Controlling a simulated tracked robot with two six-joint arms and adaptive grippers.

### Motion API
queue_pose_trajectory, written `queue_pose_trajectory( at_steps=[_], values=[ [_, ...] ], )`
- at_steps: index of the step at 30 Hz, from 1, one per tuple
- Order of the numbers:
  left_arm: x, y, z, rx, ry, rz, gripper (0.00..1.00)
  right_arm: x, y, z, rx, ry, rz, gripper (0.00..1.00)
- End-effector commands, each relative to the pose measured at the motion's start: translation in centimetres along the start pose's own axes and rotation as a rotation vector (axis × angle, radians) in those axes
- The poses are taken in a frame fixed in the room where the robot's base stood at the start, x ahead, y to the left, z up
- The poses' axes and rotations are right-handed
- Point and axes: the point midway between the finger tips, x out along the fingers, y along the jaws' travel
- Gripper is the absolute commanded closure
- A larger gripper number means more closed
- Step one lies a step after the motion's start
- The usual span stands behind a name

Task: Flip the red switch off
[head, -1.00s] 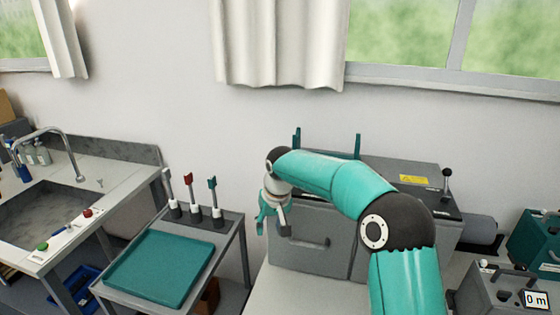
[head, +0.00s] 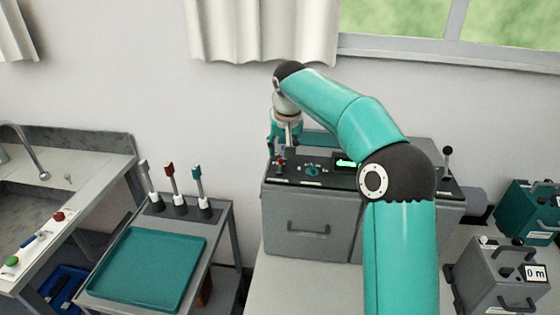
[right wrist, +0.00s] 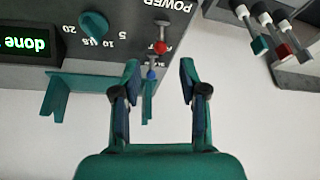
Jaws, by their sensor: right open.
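The red switch (right wrist: 160,47) sits on the grey machine's panel below the upside-down word POWER in the right wrist view. A small red spot at the panel's left end in the head view (head: 281,163) looks like the same switch. My right gripper (right wrist: 160,78) is open and empty, its fingers pointing at the panel, with the red switch ahead of the gap and apart from both fingers. A blue-tipped switch (right wrist: 151,74) shows between the fingers, nearer the left one. In the head view the right gripper (head: 283,142) hangs over the panel's left end. My left gripper is out of view.
The grey machine (head: 300,227) has a teal knob (right wrist: 94,25), a green display reading "done" (right wrist: 28,45) and teal brackets (right wrist: 55,97). Left of it stands a cart with a teal tray (head: 148,268) and several coloured-tipped tools. A black-knobbed lever (head: 447,160) stands at right.

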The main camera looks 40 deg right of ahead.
Motion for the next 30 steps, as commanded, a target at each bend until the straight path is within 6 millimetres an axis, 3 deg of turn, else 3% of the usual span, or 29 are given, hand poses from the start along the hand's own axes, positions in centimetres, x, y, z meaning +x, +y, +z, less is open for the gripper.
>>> queue_pose_trajectory(
  at_steps=[3,10,15,24,30],
  values=[
    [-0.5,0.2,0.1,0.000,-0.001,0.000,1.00,2.5,-0.1,0.0,-0.001,-0.005,0.002,0.57],
    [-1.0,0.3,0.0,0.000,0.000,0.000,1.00,6.0,-0.2,0.0,-0.003,-0.003,0.000,0.57],
    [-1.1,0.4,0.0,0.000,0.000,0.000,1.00,7.0,-0.3,-0.1,-0.004,0.000,-0.001,0.57],
    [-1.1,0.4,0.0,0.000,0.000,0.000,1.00,7.2,-0.4,-0.1,-0.005,0.001,-0.002,0.57],
    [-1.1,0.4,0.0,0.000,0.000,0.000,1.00,7.2,-0.4,-0.1,-0.005,0.000,-0.002,0.90]
  ],
)
